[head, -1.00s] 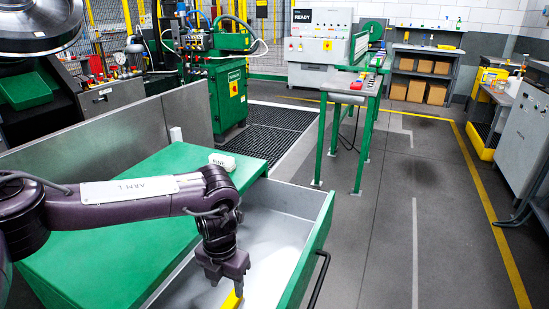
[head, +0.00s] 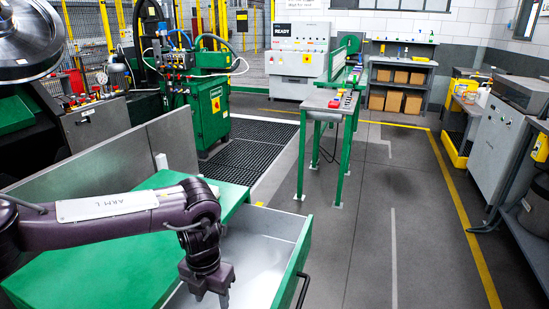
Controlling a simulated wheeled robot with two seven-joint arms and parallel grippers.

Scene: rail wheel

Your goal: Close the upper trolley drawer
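The green trolley (head: 95,262) stands at the lower left in the head view. Its upper drawer (head: 255,245) is pulled out to the right and shows a pale, bare inside. The drawer's green front (head: 294,262) carries a dark handle (head: 303,288) on its outer side. My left gripper (head: 212,292) points down over the drawer, near its front-left part. Its fingertips are small and cut close to the lower edge, so I cannot tell whether they are open. My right gripper is out of view.
A grey panel (head: 110,155) rises behind the trolley top. A green-legged bench (head: 325,108) stands beyond the drawer. The grey floor (head: 385,235) right of the drawer is clear. Grey cabinets (head: 500,140) line the right side.

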